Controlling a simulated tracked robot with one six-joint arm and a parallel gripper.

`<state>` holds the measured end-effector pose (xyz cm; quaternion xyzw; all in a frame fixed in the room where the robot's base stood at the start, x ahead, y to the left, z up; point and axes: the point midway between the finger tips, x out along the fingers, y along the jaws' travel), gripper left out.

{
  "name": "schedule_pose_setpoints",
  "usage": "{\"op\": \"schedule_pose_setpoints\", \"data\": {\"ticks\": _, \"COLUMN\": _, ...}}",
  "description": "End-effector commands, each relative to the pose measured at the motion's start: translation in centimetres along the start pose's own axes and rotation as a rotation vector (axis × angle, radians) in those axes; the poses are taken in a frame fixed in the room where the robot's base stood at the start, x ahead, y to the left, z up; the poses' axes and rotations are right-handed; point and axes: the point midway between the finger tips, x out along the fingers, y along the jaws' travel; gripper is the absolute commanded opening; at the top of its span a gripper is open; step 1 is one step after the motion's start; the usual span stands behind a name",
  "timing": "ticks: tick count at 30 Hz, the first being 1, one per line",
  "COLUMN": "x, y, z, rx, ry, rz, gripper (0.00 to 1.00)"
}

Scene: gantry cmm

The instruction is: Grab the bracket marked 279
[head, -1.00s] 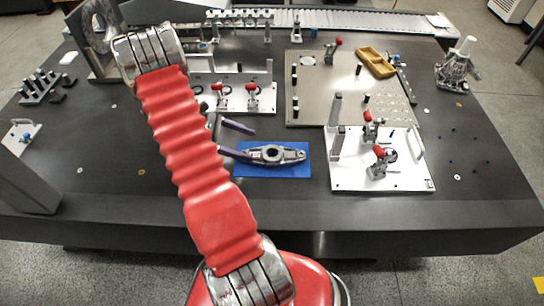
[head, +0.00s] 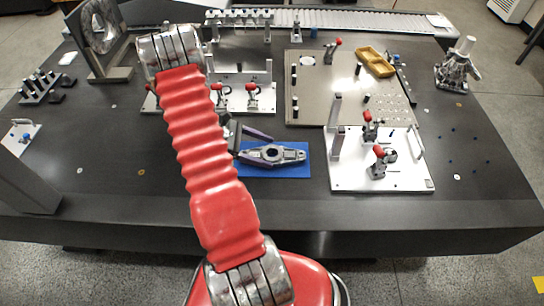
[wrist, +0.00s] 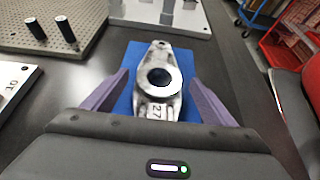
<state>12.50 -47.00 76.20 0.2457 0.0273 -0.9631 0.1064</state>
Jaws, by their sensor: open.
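The metal bracket (head: 272,154) lies flat on a blue mat (head: 300,171) near the front middle of the dark table. It has a large round hole and narrowing ends. In the wrist view the bracket (wrist: 158,80) lies between my two purple fingers, its marking partly readable as "27"; the last digit is unclear. My gripper (wrist: 152,95) is open, with a finger on each side of the near end and no visible contact. In the head view my gripper (head: 240,143) is at the bracket's left end, partly hidden by my red arm.
A white fixture plate with red-handled clamps (head: 350,180) stands close right of the mat. Another clamp fixture (head: 262,103) stands behind it. A beige plate with a yellow tray (head: 376,62) is at the back right.

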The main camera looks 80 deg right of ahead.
Motion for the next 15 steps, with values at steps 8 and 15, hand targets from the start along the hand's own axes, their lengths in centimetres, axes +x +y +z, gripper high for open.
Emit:
{"op": "schedule_pose_setpoints", "data": {"ticks": 8, "x": 3.2, "y": 0.1, "z": -0.2, "rx": -0.001, "ry": 0.000, "rz": 0.000, "gripper": 0.79}}
{"op": "schedule_pose_setpoints", "data": {"ticks": 15, "x": 3.4, "y": 0.1, "z": -0.2, "rx": 0.000, "ry": 0.001, "rz": 0.001, "gripper": 0.79}}
